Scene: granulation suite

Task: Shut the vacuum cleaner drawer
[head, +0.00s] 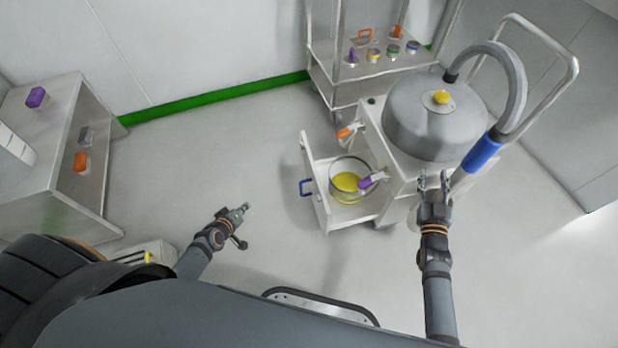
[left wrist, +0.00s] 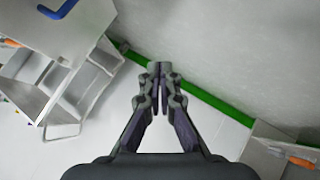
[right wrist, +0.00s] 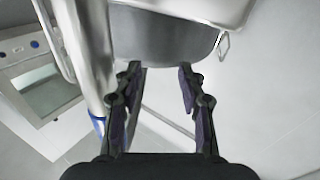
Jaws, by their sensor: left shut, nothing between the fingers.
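The vacuum cleaner (head: 435,118) is a grey dome with a yellow knob on a white cart body.
A grey hose with a blue grip (head: 482,152) hangs at the vacuum's right, near my right gripper. A shelf cart (head: 345,75) with small jars stands behind. A metal cabinet (head: 45,130) stands at the left. The floor between my left gripper and the drawer is clear.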

